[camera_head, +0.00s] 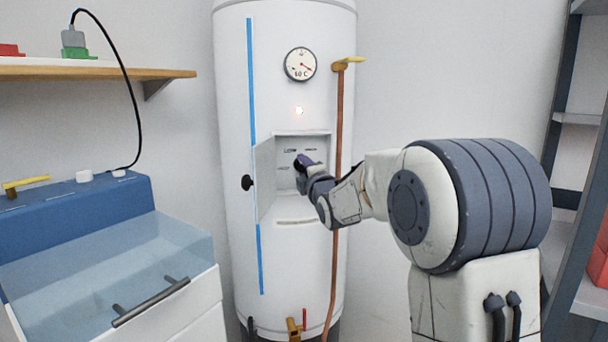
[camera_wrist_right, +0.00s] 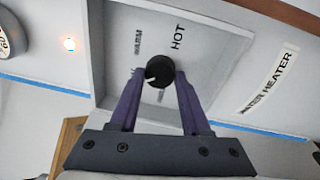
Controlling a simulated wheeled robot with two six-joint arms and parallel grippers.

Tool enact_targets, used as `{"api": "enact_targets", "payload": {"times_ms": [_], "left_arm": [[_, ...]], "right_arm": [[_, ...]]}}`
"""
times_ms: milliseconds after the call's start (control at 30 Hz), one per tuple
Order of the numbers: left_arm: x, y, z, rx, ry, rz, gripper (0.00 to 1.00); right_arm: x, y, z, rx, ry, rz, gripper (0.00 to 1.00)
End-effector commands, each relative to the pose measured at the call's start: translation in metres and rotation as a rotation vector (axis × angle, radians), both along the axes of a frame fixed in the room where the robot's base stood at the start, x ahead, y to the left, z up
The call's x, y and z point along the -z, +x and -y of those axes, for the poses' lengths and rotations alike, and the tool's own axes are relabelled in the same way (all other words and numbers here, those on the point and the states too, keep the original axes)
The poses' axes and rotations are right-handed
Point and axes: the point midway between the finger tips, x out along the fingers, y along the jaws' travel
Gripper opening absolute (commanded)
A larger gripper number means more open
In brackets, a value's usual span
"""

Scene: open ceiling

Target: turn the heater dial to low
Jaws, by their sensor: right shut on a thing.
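The white water heater (camera_head: 290,270) stands against the wall with a recessed panel (camera_head: 318,142) in its front. The panel's small door (camera_head: 265,180) hangs open to the left. My right gripper (camera_head: 303,162) reaches into the recess. In the right wrist view, its purple fingers (camera_wrist_right: 159,78) are shut on the black round dial (camera_wrist_right: 159,69), one on each side. The dial's white pointer mark faces lower left in that view. The HOT label (camera_wrist_right: 178,36) and WARM label (camera_wrist_right: 138,42) show above the dial. Other lettering below it is unreadable. My left gripper is out of view.
A round gauge (camera_head: 300,64) and a small glowing light (camera_head: 299,111) sit above the panel. A copper pipe (camera_head: 338,120) runs down the right of the recess. A blue basin unit (camera_head: 80,205) stands left, below a wooden shelf (camera_head: 100,72). A rack (camera_head: 585,115) stands right.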

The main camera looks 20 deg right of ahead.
Motion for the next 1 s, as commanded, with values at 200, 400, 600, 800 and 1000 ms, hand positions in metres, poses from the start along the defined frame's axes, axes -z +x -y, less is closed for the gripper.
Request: {"api": "enact_targets", "payload": {"times_ms": [200, 400, 600, 800, 1000], "left_arm": [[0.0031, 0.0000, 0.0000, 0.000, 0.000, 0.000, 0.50], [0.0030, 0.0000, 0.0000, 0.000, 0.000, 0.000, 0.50], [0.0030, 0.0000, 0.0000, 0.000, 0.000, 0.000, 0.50], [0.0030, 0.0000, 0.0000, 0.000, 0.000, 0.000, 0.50], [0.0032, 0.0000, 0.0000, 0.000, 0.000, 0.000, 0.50]], "right_arm": [[0.0014, 0.0000, -0.0005, -0.002, -0.031, -0.006, 0.00], [0.0012, 0.0000, -0.0005, -0.001, -0.035, -0.007, 0.00], [0.0012, 0.0000, -0.0006, -0.001, -0.034, -0.007, 0.55], [0.0008, 0.0001, -0.0004, -0.001, -0.033, -0.006, 0.77], [0.0002, -0.0016, -0.0003, -0.001, -0.033, -0.004, 0.77]]}}
